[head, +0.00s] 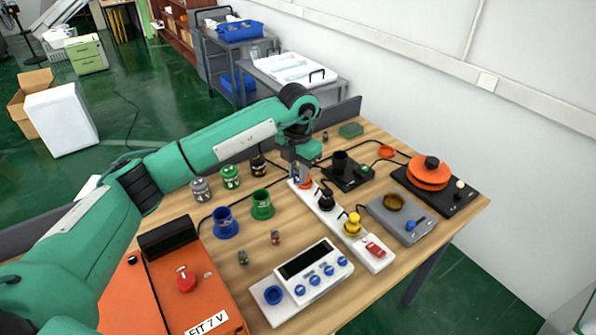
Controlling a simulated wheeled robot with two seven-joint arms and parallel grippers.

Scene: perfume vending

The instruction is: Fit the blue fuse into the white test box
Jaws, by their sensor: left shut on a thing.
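The white test box (318,289) lies at the front of the wooden table, with a dark display, several blue knobs and a round blue socket at its left end. My left gripper (303,178) points down over the far end of a white power strip (338,230). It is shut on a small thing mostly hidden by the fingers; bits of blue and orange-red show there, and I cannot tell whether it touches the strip. No blue fuse can be clearly made out. My right gripper is out of view.
Black and yellow plugs stand in the strip. A blue cup (225,224) and a green cup (262,206) stand left of it, with several cans behind. An orange case (205,285) is at front left.

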